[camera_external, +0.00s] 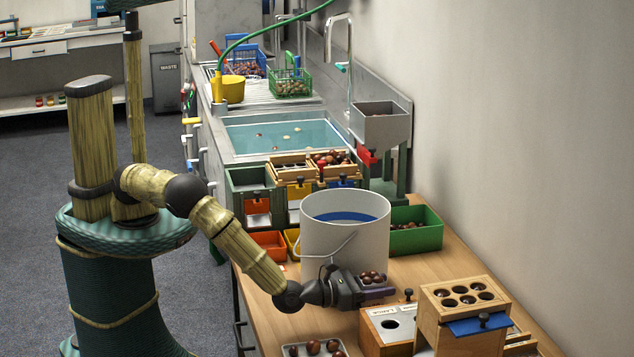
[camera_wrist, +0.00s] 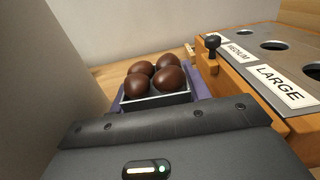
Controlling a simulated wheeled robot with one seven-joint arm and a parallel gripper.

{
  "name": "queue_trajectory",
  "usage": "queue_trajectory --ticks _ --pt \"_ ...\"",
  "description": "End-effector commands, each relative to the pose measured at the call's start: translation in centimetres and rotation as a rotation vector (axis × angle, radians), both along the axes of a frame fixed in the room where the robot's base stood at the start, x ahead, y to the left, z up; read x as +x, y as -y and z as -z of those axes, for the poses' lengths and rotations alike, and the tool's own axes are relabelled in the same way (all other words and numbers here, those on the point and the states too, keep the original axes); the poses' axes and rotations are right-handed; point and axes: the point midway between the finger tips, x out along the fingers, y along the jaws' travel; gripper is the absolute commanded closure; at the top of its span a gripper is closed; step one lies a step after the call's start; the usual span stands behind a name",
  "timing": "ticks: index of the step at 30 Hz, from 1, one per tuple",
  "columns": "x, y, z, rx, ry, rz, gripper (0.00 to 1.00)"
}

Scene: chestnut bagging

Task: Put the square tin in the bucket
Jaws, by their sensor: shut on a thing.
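The square tin (camera_wrist: 157,101) holds several brown chestnuts and sits between the purple fingers of my gripper (camera_external: 376,289). In the external view only the chestnuts in it show clearly, above the fingers. My gripper is shut on the tin, low over the bench, on the near side of the bucket. The bucket (camera_external: 330,245) is white with a blue inside and a wire handle. It stands upright on the bench, behind and to the left of the tin. A pale grey surface, likely its wall, fills the left of the wrist view (camera_wrist: 40,80).
A wooden sizing box (camera_external: 385,345) marked LARGE and MEDIUM is close on the right, beside a taller holed block (camera_external: 462,325). A green bin (camera_external: 417,238) stands behind the bucket. A shallow tray (camera_external: 290,350) of chestnuts lies at the front.

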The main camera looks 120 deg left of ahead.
Motion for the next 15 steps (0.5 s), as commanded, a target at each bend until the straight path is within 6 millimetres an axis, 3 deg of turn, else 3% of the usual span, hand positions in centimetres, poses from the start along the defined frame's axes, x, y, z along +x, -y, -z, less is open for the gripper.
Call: queue_trajectory --ticks 9,15 --pt "0.0 -0.1 3.6 0.0 -0.001 -0.001 0.78" --pt "0.0 0.0 3.7 0.0 0.001 0.0 0.78"
